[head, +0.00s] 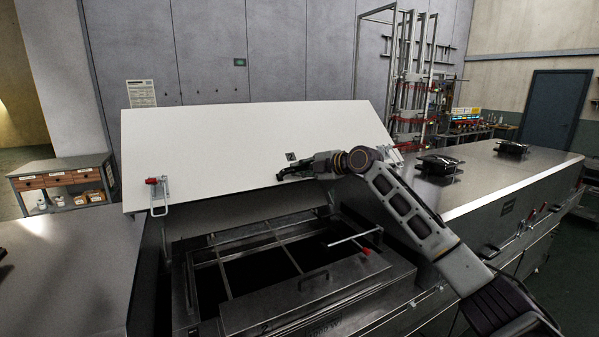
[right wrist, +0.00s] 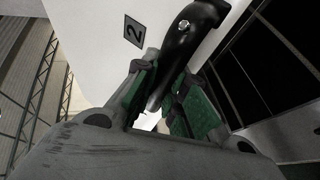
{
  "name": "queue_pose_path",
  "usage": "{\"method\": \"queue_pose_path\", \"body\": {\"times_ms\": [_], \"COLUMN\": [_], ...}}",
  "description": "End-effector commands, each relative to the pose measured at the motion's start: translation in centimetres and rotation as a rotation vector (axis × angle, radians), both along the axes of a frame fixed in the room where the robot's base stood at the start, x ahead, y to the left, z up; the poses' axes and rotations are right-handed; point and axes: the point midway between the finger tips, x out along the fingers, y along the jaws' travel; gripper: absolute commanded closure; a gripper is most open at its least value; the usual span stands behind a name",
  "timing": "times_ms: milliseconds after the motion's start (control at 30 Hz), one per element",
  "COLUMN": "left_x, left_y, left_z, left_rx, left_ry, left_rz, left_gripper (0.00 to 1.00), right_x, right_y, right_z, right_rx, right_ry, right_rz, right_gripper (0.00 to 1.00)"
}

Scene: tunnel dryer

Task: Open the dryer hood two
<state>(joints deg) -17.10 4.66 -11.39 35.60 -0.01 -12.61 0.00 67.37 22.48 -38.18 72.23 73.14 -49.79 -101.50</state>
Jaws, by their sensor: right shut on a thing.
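The dryer hood two (head: 215,145) is a large white panel that stands raised and tilted back over the open dryer bay. A small plate with the number 2 (right wrist: 133,30) is on it, and the plate also shows in the head view (head: 291,156). My right gripper (head: 287,174) is at the hood's front face, just below the plate. In the right wrist view its green-padded fingers are shut on the black handle (right wrist: 188,45), whose gripped part is partly hidden. My left gripper is not in view.
Below the hood is the dark open bay with a metal frame and a grey lid panel (head: 320,290). A red-tipped latch (head: 158,195) is at the hood's left. Closed dryer tops with black handles (head: 438,164) extend right. A shelf cart (head: 62,185) stands far left.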

Motion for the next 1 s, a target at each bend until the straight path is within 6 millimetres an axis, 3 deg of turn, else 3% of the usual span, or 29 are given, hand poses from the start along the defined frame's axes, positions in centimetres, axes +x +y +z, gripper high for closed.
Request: {"method": "queue_pose_path", "body": {"times_ms": [267, 300, 467, 1000], "left_x": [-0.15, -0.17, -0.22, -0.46], "left_y": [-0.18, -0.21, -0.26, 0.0], "left_z": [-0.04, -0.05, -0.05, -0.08], "left_rx": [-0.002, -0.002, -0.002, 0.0], "left_ry": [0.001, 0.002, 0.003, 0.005], "left_rz": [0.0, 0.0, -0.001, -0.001], "left_gripper": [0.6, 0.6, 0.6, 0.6], "right_x": [-0.08, -0.09, -0.06, -0.13], "right_y": [0.17, 0.17, 0.13, -0.11], "right_z": [-0.37, -0.36, -0.3, -0.33], "right_rx": [-0.003, -0.003, -0.003, -0.004], "right_ry": [0.006, 0.006, 0.005, 0.006], "right_rz": [0.003, 0.003, 0.003, 0.001], "right_gripper": [1.0, 0.83, 0.65, 0.65]}}
